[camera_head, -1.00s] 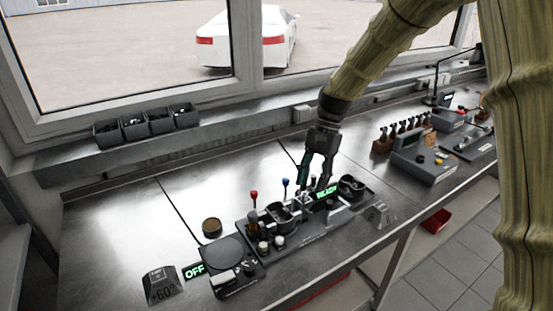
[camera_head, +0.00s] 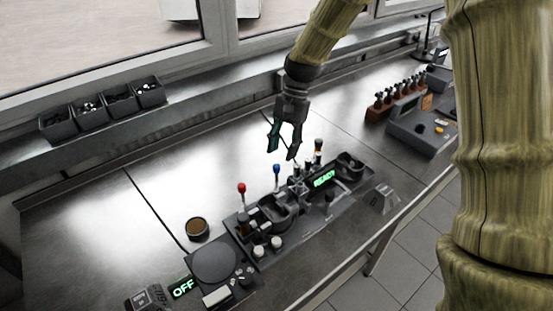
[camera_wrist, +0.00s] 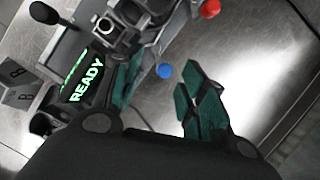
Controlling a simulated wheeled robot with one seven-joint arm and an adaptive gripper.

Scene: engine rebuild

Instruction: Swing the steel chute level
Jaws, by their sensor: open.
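My gripper (camera_head: 283,152) is open and empty, above the bench just behind the dark machine (camera_head: 290,222). Its teal-padded fingers also show spread apart in the wrist view (camera_wrist: 158,88). The machine has a lit green READY display (camera_head: 324,179), a red-knobbed lever (camera_head: 241,188) and a blue-knobbed lever (camera_head: 276,169). Small bright steel parts (camera_head: 300,187) stand between the blue lever and the display. A square steel fitting (camera_wrist: 104,33) shows there in the wrist view. I cannot tell for sure which part is the chute or how it is tilted.
A round dark plate unit (camera_head: 214,260) with an OFF display (camera_head: 183,287) sits at the machine's left. A small brown-filled cup (camera_head: 197,228) stands behind it. Several parts bins (camera_head: 103,104) line the sill. A grey console (camera_head: 420,130) is at the right. The bench behind the machine is clear.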

